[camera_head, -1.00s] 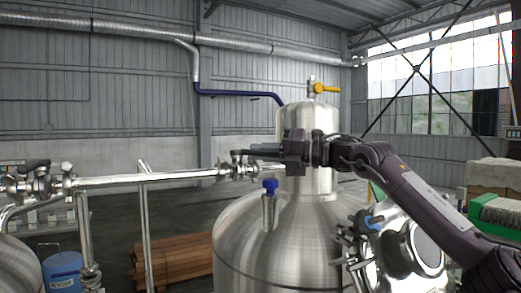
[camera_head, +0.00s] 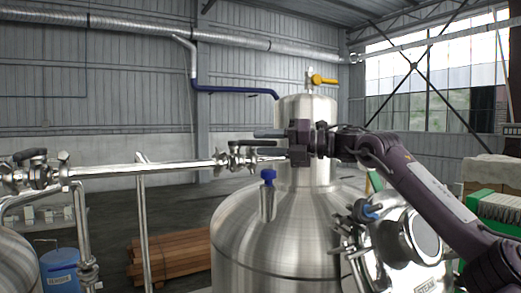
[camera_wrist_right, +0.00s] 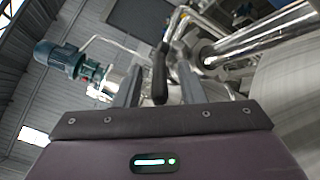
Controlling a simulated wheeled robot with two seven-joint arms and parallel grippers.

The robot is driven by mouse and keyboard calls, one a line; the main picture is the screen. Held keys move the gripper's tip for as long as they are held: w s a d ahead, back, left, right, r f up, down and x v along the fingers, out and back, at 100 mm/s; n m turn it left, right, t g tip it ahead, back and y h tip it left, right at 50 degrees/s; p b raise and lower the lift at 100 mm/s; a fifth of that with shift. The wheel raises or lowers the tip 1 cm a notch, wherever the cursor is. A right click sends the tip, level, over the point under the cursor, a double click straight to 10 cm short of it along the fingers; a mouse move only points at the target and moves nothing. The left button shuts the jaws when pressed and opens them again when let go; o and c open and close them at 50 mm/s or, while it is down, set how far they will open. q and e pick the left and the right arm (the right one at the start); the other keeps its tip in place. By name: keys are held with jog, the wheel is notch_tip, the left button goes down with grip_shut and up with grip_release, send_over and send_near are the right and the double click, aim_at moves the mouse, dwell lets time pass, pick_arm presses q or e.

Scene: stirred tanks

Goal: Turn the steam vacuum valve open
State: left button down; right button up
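A steel valve (camera_head: 236,157) with a dark lever handle sits at the right end of the horizontal pipe, beside the big tank, in the head view. I cannot tell by a label whether it is the steam vacuum valve. My right gripper (camera_head: 258,146) points left toward this valve, its two fingers spread one above the other. In the right wrist view, a black lever handle (camera_wrist_right: 160,76) stands between the open fingers of the gripper (camera_wrist_right: 160,68), with gaps on both sides. My left gripper is not in view.
Another valve (camera_head: 35,172) is at far left. Stacked planks (camera_head: 175,255) lie on the floor.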

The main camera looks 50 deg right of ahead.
jog(key=b+v, duration=0.3)
jog(key=v, duration=0.3)
jog(key=shift+f, duration=0.1)
